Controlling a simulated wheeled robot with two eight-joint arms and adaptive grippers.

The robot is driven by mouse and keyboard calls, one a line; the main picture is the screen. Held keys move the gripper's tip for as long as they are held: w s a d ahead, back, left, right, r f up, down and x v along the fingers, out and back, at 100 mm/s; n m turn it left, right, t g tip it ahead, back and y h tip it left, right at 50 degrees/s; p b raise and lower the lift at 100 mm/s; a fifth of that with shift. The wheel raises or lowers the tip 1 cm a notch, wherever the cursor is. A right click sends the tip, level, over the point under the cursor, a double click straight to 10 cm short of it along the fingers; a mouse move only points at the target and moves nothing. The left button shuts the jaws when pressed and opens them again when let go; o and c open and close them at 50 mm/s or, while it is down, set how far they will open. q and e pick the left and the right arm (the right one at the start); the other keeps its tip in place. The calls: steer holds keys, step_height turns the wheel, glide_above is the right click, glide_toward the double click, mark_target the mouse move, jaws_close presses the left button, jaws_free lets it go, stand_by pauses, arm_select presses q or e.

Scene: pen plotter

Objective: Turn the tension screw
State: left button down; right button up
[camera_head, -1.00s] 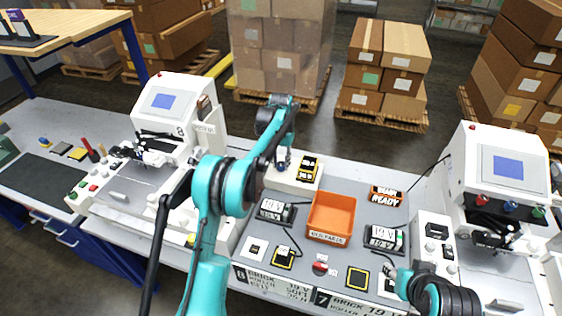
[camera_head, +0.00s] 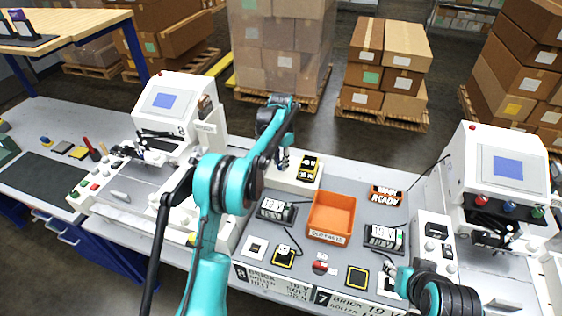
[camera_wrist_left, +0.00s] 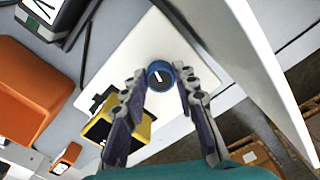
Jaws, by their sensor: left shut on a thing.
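The tension screw looks like a round blue knob with a white mark on its dark top (camera_wrist_left: 160,76), set on a white plate (camera_wrist_left: 118,62). In the left wrist view my left gripper (camera_wrist_left: 158,88) has one finger on each side of the knob and is shut on it. In the head view my left gripper (camera_head: 283,160) is over the same white plate, and its fingers mostly hide the knob. A yellow and black counter (camera_head: 308,168) stands right beside it. My right arm's dark wrist shows at the lower right; its gripper (camera_head: 390,270) is unclear.
An orange bin (camera_head: 331,214) stands in the middle of the grey bench panel, with a meter (camera_head: 276,211) on its left and another (camera_head: 384,239) on its right. White machines (camera_head: 178,108) (camera_head: 500,165) stand at both sides. Cables cross the panel.

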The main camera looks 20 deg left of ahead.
stand_by(0.3)
arm_select(q)
steer(key=c, duration=1.2)
jaws_free()
step_height(320, 180, up, 12)
